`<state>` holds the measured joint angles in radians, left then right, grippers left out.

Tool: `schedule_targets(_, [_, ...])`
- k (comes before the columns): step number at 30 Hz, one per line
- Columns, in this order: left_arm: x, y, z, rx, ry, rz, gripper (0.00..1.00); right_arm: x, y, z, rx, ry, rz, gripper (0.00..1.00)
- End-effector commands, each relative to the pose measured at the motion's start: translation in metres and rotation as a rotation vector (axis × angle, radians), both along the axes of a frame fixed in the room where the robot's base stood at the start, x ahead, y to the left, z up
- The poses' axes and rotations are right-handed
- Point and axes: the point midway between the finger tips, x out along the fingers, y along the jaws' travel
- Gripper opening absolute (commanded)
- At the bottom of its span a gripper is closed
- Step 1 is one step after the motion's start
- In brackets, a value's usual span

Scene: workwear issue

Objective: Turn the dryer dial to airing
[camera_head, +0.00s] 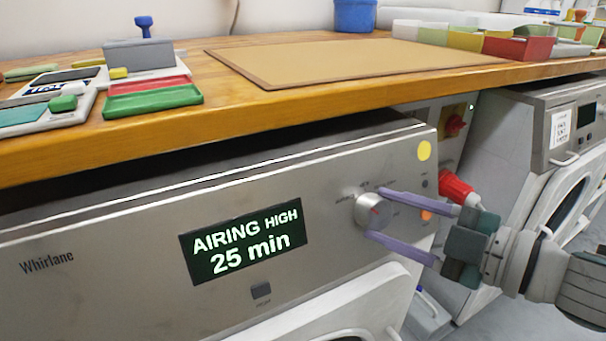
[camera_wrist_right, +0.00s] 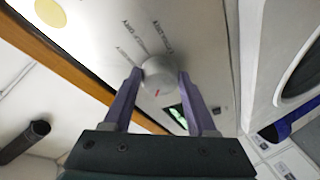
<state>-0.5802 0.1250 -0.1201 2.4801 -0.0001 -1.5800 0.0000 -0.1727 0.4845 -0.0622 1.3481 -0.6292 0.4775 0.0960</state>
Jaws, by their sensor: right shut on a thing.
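The dryer dial (camera_head: 371,211) is a round silver knob with a red mark, on the right part of the dryer's grey front panel (camera_head: 130,235). The dryer display (camera_head: 247,240) reads "AIRING HIGH 25 min". My right gripper (camera_head: 373,212) has its purple fingers on either side of the dial and is shut on it. In the right wrist view the dial (camera_wrist_right: 158,76) sits between the two fingertips, its red mark toward the gripper. Printed labels ring the dial but are too small to read surely. My left gripper is not in view.
A wooden worktop (camera_head: 330,100) overhangs the dryer, with a tan mat (camera_head: 350,58), trays and stamps on it. A red plug-like part (camera_head: 456,187) is close beside my right gripper. A second machine (camera_head: 520,130) stands at the right.

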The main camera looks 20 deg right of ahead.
Motion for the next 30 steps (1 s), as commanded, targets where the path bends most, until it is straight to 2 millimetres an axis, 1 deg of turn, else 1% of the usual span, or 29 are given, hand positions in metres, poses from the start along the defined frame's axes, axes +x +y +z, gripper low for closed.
schedule_targets(1, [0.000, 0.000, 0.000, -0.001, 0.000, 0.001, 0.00, 0.000, 0.000, 0.000, -0.003, 0.000, 0.001, 0.60])
schedule_targets(6, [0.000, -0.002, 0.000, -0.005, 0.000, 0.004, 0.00, 0.000, 0.000, 0.000, -0.002, 0.000, 0.001, 0.79])
schedule_targets(8, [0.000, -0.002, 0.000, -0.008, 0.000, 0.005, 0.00, 0.000, 0.000, 0.000, -0.001, 0.000, 0.001, 0.86])
schedule_targets(9, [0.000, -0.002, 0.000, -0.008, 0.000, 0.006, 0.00, 0.000, 0.000, 0.000, -0.001, 0.000, 0.001, 0.88])
schedule_targets(16, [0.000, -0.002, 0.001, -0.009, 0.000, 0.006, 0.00, -0.001, 0.000, 0.000, 0.000, 0.001, 0.001, 0.88])
schedule_targets(19, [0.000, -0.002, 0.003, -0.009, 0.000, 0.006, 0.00, -0.008, -0.003, 0.001, 0.000, 0.002, 0.000, 0.88])
schedule_targets(23, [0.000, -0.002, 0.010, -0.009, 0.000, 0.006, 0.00, -0.029, -0.011, 0.006, -0.001, 0.005, 0.000, 0.88])
schedule_targets(27, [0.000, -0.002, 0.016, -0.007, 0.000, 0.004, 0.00, -0.056, -0.022, 0.011, -0.001, 0.005, 0.000, 0.88])
schedule_targets(30, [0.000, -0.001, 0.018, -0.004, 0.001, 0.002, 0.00, -0.072, -0.029, 0.014, -0.002, 0.004, -0.001, 0.88])
